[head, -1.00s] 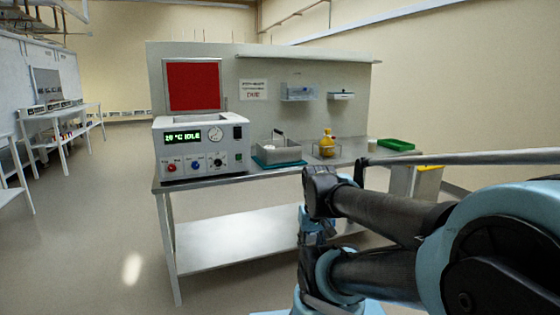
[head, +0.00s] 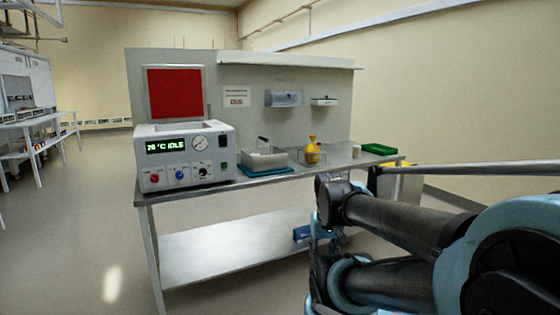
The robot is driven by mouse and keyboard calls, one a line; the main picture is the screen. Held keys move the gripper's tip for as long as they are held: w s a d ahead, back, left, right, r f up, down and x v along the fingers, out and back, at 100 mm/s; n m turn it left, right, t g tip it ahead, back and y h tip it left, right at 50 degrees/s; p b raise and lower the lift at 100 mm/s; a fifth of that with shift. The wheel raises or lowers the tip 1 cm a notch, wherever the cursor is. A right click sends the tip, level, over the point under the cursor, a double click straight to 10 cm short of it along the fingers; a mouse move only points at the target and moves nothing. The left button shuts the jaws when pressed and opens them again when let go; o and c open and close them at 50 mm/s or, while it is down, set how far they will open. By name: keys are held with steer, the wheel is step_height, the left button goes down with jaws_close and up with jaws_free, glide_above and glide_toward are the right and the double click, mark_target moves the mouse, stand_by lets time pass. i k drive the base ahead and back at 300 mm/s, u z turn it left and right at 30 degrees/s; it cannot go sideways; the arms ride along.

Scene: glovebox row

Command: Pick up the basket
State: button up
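The basket (head: 265,159) is a grey, open-topped metal container with a raised handle. It stands on a teal mat (head: 266,171) on the steel bench, just right of the white control unit. Pale contents seem to show inside it, too small to make out. My folded arm fills the lower right of the head view, in front of the bench and apart from the basket. I cannot make out my gripper's fingers anywhere in this view.
The white unit (head: 185,155), with its red panel raised, stands left on the bench (head: 300,180). Right of the basket are a yellow flask (head: 312,152), a white cup (head: 356,151) and a green tray (head: 379,149). Floor left of the bench is clear.

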mark_target(272, 159)
steer(key=z, duration=0.4)
steer(key=i, duration=2)
steer(key=u, duration=0.1)
